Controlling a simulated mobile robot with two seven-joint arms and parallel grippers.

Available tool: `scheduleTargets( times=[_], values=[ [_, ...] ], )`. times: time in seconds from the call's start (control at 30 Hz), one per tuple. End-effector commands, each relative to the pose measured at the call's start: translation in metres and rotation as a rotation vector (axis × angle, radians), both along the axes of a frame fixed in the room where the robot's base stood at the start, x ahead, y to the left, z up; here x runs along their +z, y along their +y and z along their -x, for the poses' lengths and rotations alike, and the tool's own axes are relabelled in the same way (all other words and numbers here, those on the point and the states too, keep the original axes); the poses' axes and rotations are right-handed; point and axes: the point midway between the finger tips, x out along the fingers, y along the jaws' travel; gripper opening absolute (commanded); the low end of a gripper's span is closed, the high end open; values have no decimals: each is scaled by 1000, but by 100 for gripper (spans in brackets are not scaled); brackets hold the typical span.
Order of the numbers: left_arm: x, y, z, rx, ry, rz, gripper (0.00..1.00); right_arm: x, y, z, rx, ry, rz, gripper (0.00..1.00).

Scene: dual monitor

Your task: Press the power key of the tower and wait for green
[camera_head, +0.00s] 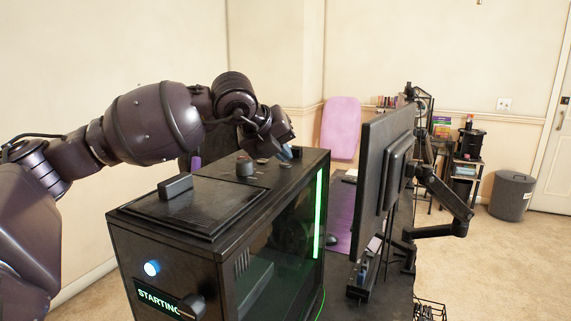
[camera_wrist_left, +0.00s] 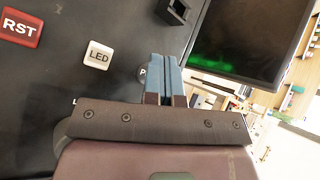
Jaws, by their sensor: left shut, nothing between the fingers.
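The black tower (camera_head: 165,248) stands in front of me, with a dark side window and a lit green strip (camera_head: 318,213). A small screen on it (camera_head: 157,301) reads "STARTING" in green. My left gripper (camera_head: 286,152) is at the far end of the tower's top. Its blue fingers (camera_wrist_left: 166,75) are shut and empty. A red "RST" key (camera_wrist_left: 20,28) and a white "LED" key (camera_wrist_left: 97,54) lie to the left.
A round light (camera_head: 151,268) glows blue-white on the tower. A black block (camera_head: 175,185) and a knob (camera_head: 244,167) stick up from its top. A monitor (camera_head: 382,178) on an arm stands to the right. A grey bin (camera_head: 512,196) is on the floor beyond.

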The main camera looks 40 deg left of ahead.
Motion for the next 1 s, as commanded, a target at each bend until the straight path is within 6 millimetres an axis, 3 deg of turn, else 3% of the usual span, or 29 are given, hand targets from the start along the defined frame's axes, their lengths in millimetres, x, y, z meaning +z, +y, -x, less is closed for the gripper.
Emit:
scheduleTargets(
  times=[1.0],
  values=[
    [15, 0, 0, 1, 1, 1, 0, 2, -3, 0, 7, -2, 9, 0]
  ],
)
